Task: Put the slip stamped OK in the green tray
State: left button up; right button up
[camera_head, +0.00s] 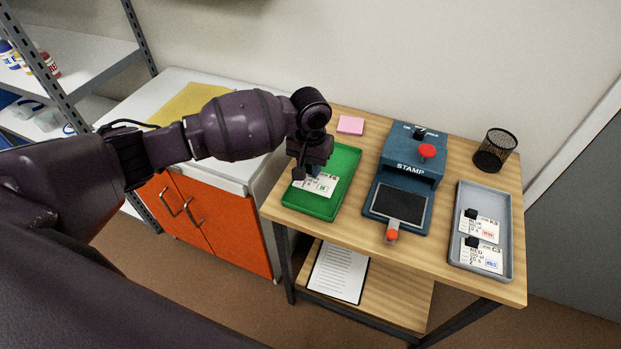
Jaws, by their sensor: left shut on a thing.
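My left gripper (304,174) is shut on a white slip (318,184) by its left end. The slip is over the green tray (346,163), low in it; I cannot tell whether it touches the tray floor. The slip bears a small green mark at its right, too small to read. Two more slips lie in the grey tray at the right: an upper slip (482,228) with a red mark and a lower slip (486,257) with a blue mark, each with a black grip piece. My right gripper is not in view.
A blue stamp machine (412,167) with red knobs stands right of the green tray. The grey tray (505,207), black mesh cup (494,150) and pink notes (350,125) are on the wooden table. A printed sheet (338,272) lies on the lower shelf. An orange-doored cabinet (217,226) stands left.

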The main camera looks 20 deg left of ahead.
aim_at(310, 172)
pick_arm(q)
jog(key=shift+f, duration=0.45)
jog(key=shift+f+b, duration=0.45)
jog(key=shift+f, duration=1.55)
jog(key=o, duration=0.9)
